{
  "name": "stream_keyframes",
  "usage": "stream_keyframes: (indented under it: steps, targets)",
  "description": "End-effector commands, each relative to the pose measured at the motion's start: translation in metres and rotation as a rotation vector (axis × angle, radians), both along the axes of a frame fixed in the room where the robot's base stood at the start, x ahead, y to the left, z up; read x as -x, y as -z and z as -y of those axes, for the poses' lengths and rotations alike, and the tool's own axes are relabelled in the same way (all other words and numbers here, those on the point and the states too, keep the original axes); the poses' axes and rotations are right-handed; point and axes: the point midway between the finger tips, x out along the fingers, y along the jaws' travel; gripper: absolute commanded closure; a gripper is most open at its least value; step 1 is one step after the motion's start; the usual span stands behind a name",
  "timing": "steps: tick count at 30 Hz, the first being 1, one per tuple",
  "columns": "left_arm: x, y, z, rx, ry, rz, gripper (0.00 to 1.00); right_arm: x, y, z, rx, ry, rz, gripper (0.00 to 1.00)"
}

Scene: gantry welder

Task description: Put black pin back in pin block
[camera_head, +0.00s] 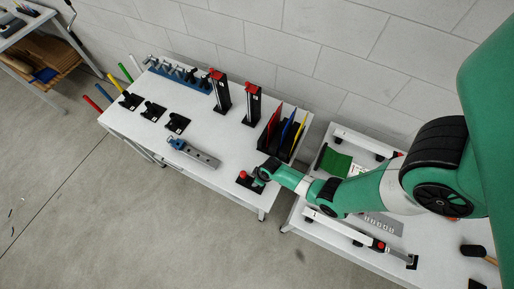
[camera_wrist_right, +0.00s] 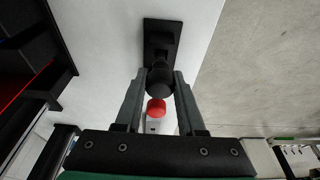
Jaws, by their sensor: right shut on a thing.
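My right gripper (camera_head: 262,179) is low over the front right corner of the white table. In the right wrist view its two fingers (camera_wrist_right: 160,90) are closed on the round black head of the black pin (camera_wrist_right: 160,79). A small black block (camera_wrist_right: 162,30), apparently the pin block, lies on the table just beyond the black head. I cannot tell whether the pin is seated in it or held above it. A red knob (camera_wrist_right: 156,108) shows between the fingers. In the head view the red knob (camera_head: 243,175) is at the black block (camera_head: 251,186), left of the gripper. My left gripper is out of view.
A black rack with coloured panels (camera_head: 284,133) stands behind the gripper. Two black and red towers (camera_head: 221,92), black holders (camera_head: 178,123) and a grey bar with a blue clamp (camera_head: 195,154) stand on the table. A second table (camera_head: 300,214) is at right.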

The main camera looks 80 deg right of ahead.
Motion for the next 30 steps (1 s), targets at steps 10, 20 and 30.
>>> stream_keyframes:
  steps: [10, 20, 30]
  targets:
    - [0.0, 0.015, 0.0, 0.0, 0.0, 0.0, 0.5, 0.0, 0.016, 0.0, 0.0, 0.0, 0.001, 1.0]
    - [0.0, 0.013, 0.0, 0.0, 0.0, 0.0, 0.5, 0.0, 0.014, 0.0, 0.0, 0.0, 0.001, 0.27]
    - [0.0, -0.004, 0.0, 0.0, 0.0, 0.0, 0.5, 0.0, -0.004, -0.001, 0.0, -0.003, 0.0, 0.27]
